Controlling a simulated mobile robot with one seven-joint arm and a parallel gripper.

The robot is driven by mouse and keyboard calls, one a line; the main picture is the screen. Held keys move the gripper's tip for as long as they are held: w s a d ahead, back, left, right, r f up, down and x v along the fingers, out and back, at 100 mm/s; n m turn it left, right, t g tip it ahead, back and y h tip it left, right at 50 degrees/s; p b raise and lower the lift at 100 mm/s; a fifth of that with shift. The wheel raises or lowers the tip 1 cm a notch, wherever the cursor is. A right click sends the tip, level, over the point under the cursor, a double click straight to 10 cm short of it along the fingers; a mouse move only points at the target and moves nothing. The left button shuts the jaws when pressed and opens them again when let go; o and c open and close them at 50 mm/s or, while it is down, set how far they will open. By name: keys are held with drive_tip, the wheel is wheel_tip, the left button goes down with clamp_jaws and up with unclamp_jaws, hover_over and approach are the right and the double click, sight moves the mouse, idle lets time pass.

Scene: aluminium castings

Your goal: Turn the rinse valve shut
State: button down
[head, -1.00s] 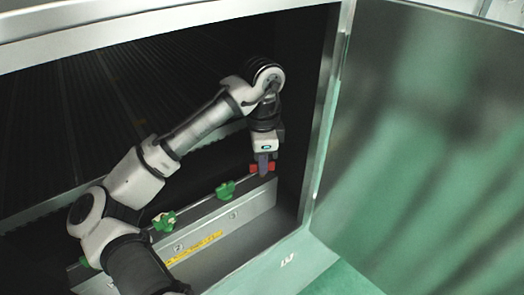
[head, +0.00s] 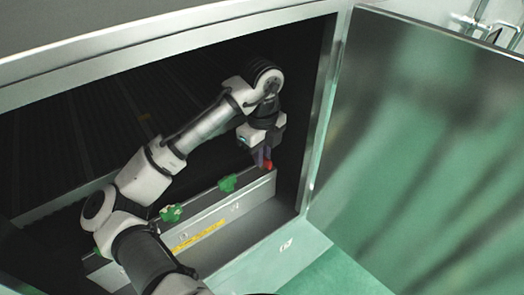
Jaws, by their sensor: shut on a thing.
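A red valve handle (head: 271,166) stands at the far right end of a grey metal manifold (head: 215,217) inside the cabinet. My gripper (head: 264,164) reaches down over it from above and is shut on it; the fingers hide part of the handle. Two green valve handles show on the same manifold to the left, one near the middle (head: 228,183) and one further left (head: 171,213). I cannot read any label that names the rinse valve.
The cabinet's metal door (head: 420,150) stands open on the right. A yellow label strip (head: 200,236) runs along the manifold's front. The cabinet's frame (head: 318,120) borders the opening close to the right of my gripper. The dark interior lies behind.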

drive_tip(key=shift+m, duration=1)
drive_tip(key=c, duration=1.5)
unclamp_jaws()
drive_tip(key=shift+r, duration=0.1)
drive_tip(key=shift+r+b, duration=0.45)
drive_tip(key=shift+r, duration=3.25)
